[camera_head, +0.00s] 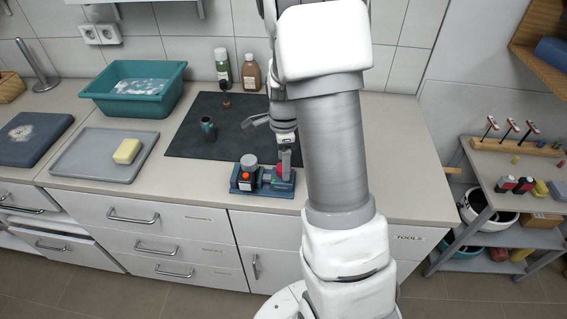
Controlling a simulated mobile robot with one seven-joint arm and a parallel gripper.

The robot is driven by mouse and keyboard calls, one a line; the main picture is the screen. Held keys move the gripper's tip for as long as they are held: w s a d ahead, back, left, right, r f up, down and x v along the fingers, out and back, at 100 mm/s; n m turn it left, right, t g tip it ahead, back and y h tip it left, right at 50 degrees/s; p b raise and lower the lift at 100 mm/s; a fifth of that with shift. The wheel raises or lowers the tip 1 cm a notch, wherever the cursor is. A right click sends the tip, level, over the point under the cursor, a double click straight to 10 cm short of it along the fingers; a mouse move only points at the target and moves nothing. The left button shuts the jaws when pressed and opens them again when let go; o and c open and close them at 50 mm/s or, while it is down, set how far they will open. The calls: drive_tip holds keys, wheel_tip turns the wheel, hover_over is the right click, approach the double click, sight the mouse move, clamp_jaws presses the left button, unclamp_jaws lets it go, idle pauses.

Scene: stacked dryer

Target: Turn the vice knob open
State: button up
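A small blue fixture (262,187), which seems to be the vice, sits at the front edge of the counter in the camera_head view. A grey round part (248,160) stands at its left end, with an orange spot below it. A red part (279,171) and a green part show at its right end. I cannot tell for sure which part is the knob. My gripper (286,160) points down at the right end of the fixture, close to the red part. Its fingers are too small and partly hidden to tell whether they are open or touch anything.
A dark mat (190,140) lies behind the fixture, with a dark green cylinder (208,129) on it. Two bottles (222,68) (251,73) stand by the wall. A grey tray (90,165) with a yellow sponge (127,151) and a teal basin (135,88) are left. Counter right of my arm is clear.

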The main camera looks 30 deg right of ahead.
drive_tip(key=shift+f, duration=0.5)
clamp_jaws()
